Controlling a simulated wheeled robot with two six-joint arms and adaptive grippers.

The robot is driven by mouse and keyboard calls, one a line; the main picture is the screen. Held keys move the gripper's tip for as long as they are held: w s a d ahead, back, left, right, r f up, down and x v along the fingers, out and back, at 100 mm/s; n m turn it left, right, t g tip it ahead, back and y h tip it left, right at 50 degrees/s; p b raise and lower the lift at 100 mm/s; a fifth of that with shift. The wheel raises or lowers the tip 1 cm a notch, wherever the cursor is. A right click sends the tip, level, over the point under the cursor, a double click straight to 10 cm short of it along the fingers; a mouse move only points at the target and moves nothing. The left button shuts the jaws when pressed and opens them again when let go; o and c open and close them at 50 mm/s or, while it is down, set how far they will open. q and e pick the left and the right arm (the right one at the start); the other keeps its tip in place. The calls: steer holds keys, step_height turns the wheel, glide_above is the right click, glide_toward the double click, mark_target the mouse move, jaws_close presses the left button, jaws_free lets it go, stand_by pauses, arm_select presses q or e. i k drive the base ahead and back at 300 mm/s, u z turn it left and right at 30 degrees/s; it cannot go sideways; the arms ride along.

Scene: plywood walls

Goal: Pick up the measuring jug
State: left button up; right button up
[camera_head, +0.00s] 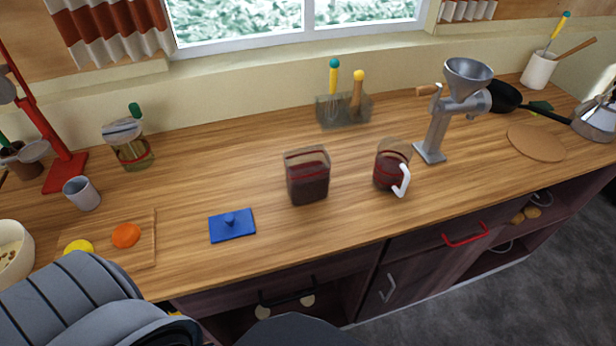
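The measuring jug (386,171) stands upright on the wooden counter, right of centre. It is clear with dark red contents and a red band, and its white handle faces the front right. A square clear container (307,178) with similar dark contents stands just to its left, apart from it. Neither of my grippers is in view; grey segmented parts of my own body fill the lower left corner.
A metal grinder (437,125) stands close to the jug's right. A blue lid (232,225) lies front left, near a cutting board (140,229). A glass holder (343,112) stands behind. The counter (360,218) is clear in front of the jug.

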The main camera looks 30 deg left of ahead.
mark_target(394, 155)
steer(key=z, duration=1.4)
steer(key=i, duration=1.35)
steer(key=u, duration=2.55)
